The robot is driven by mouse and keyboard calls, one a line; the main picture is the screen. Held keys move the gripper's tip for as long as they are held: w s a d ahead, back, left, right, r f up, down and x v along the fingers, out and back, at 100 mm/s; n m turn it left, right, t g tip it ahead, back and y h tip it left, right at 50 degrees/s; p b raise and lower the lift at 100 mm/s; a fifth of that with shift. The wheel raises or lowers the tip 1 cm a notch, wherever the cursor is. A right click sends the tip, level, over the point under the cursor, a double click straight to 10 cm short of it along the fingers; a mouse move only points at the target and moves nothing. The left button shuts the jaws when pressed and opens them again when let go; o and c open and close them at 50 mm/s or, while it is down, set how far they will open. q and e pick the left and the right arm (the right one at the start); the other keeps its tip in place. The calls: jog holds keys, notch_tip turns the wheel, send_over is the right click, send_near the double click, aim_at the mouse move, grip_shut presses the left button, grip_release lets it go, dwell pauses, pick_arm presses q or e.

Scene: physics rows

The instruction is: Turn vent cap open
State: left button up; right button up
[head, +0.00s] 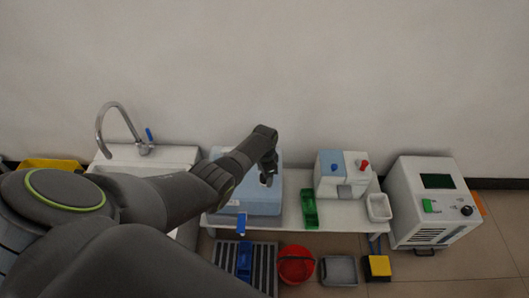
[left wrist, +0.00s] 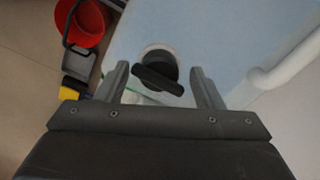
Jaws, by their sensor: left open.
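The vent cap (left wrist: 159,72) is a dark round knob with a bar-shaped grip, set in a pale ring on top of the light blue container (left wrist: 205,30). In the left wrist view the bar lies slightly tilted, running down to the right. My left gripper (left wrist: 165,82) is open, with one finger on each side of the cap; I cannot tell whether either touches it. In the head view my left gripper (head: 267,180) is over the right part of the blue container (head: 262,207), and the arm hides part of it. My right gripper is not in view.
A sink (head: 120,158) is at left. A red bucket (head: 296,265) and grey tray (head: 339,270) are on the floor.

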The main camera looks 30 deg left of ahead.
pick_arm(q)
jog(key=shift+r, duration=0.45)
notch_tip(320, 180, up, 2)
jog(key=shift+r+p, duration=0.2)
jog(key=shift+p, duration=0.75)
notch_tip(320, 180, up, 14)
jog(key=p, duration=0.4)
jog(key=shift+f, duration=0.2)
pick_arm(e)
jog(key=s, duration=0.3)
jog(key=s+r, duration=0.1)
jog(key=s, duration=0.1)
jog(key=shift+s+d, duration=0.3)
